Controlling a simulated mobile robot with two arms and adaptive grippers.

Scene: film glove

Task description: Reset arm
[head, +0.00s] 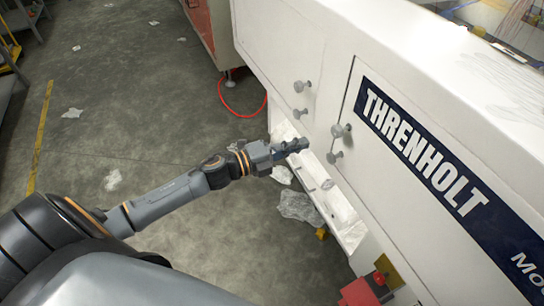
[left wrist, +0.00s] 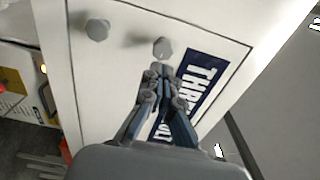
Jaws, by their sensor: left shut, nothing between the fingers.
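My left gripper (head: 290,147) reaches in from the left in the head view, close to the front of a large white machine (head: 400,45) marked THRENHOLT. The gripper is shut and empty. In the left wrist view the left gripper (left wrist: 163,72) points at the white panel, just below a round grey knob (left wrist: 163,47). I cannot tell whether the fingertips touch the panel. A second knob (left wrist: 97,29) is to its left. In the head view several grey knobs, one of them here (head: 340,130), stick out of the panel. My right gripper is in neither view.
An open slot with pale film (head: 345,213) runs along the machine's lower side. Clear crumpled film (head: 299,207) lies on the floor below it. A red hose (head: 243,112) loops on the floor. A red box (head: 362,291) is at the bottom. The floor at left is mostly open.

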